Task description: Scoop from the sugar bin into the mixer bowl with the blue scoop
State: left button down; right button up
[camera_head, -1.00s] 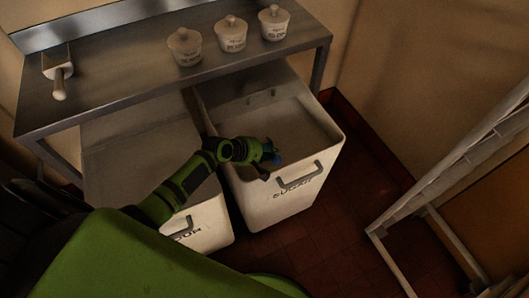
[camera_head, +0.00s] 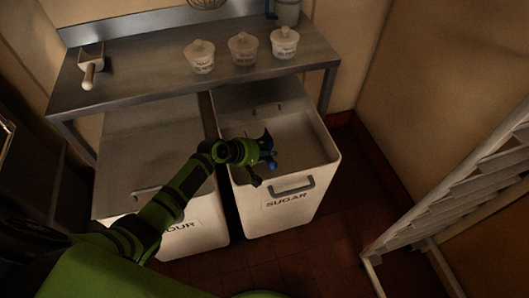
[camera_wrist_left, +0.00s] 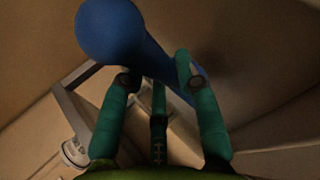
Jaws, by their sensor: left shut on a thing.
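The sugar bin (camera_head: 303,178) is a white bin marked SUGAR, standing open partly under the steel table. My left gripper (camera_head: 264,160) is above its open top, near the front left, in the head view. It is shut on the blue scoop (camera_head: 270,164), of which only a small blue part shows there. Whether the scoop holds sugar cannot be seen. The mixer bowl cannot be made out. My right gripper is not in view.
A white flour bin (camera_head: 200,236) stands left of the sugar bin, close beside it. The steel table (camera_head: 150,78) behind holds a pale scoop (camera_head: 90,68) and three lidded tubs (camera_head: 243,48). A rack (camera_head: 455,185) stands at the right; red floor lies between.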

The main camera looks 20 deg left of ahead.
pick_arm(q)
jog(key=shift+t, duration=0.3)
jog(key=r+p, duration=0.2)
jog(key=r, duration=0.1)
jog(key=r+p, duration=0.1)
jog(key=shift+s+d+r, duration=0.2)
jog(key=shift+s+r, duration=0.1)
jog(key=shift+r, duration=0.1)
notch_tip(320, 180, up, 7)
jog(key=p, duration=0.6)
jog(key=shift+s+d+r+m+t+p, duration=0.15)
jog(key=shift+s+d+m+t+p, duration=0.2)
jog(key=shift+s+m, duration=0.1)
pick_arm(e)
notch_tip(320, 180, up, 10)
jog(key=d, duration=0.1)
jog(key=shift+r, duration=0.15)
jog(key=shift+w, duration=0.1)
